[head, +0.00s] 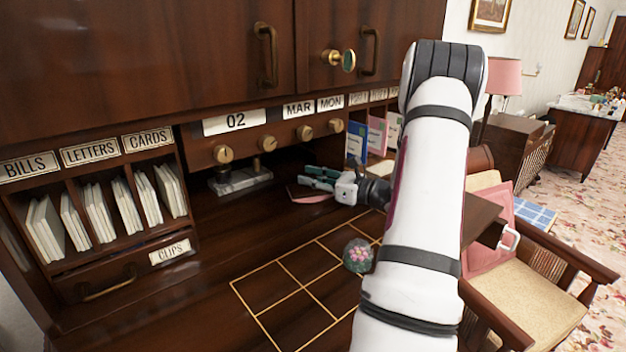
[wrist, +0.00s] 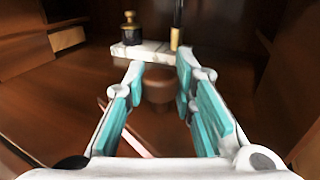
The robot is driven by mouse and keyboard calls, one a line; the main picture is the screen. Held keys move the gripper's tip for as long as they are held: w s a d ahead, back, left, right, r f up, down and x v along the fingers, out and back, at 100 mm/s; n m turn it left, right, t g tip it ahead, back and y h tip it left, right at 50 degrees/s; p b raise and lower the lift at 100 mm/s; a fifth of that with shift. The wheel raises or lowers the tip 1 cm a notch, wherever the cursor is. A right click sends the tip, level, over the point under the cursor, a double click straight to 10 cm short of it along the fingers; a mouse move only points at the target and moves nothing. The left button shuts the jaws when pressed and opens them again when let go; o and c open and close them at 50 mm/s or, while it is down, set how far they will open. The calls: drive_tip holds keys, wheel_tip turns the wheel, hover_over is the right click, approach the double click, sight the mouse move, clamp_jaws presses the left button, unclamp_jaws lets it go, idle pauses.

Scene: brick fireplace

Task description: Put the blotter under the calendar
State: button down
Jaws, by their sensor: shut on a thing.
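The calendar (head: 238,121) is a row of white plates reading 02, MAR and MON on the desk's wooden panel, with brass knobs below. The blotter (head: 308,197), a dark wooden piece with a pink underside, is at my gripper (head: 318,178), on or just above the desk top, to the right of the inkstand. In the wrist view, my gripper (wrist: 158,82) has its teal-padded fingers on either side of the blotter's round brown knob (wrist: 158,90). The fingers are closed on it. Much of the blotter is hidden by the fingers and the gripper body.
A marble inkstand (head: 241,181) with a bottle and a brass holder stands under the 02 plate. A glass paperweight (head: 358,255) rests on the gold-lined grid (head: 290,300). Letter slots (head: 100,210) stand at left, cards (head: 357,140) at right.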

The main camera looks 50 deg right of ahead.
drive_tip(key=shift+d+f, duration=0.2)
drive_tip(key=shift+f, duration=0.15)
drive_tip(key=c, duration=1.3)
unclamp_jaws()
drive_tip(key=shift+c, duration=0.2)
